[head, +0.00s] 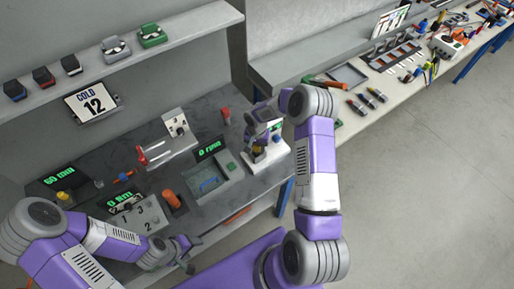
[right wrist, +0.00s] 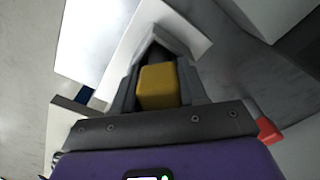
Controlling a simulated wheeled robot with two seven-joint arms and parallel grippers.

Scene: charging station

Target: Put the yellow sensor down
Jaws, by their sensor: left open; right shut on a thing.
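The yellow sensor (right wrist: 158,87) sits between the fingers of my right gripper (right wrist: 157,78), which is shut on it. In the head view my right gripper (head: 270,136) is low at the right end of the grey bench, over a white stand (head: 270,156). There the sensor is mostly hidden by the gripper and too small to make out clearly. I cannot tell whether the sensor touches the stand. My left gripper (head: 184,252) is open and empty near the bench's front edge, apart from the sensor.
A device with a green display (head: 208,150) and grey tray (head: 215,180) stands left of the stand. An orange cylinder (head: 172,200), a numbered plate (head: 140,217) and a small yellow item (head: 64,196) lie further left. A shelf (head: 190,30) runs above. A second bench (head: 350,115) stands right.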

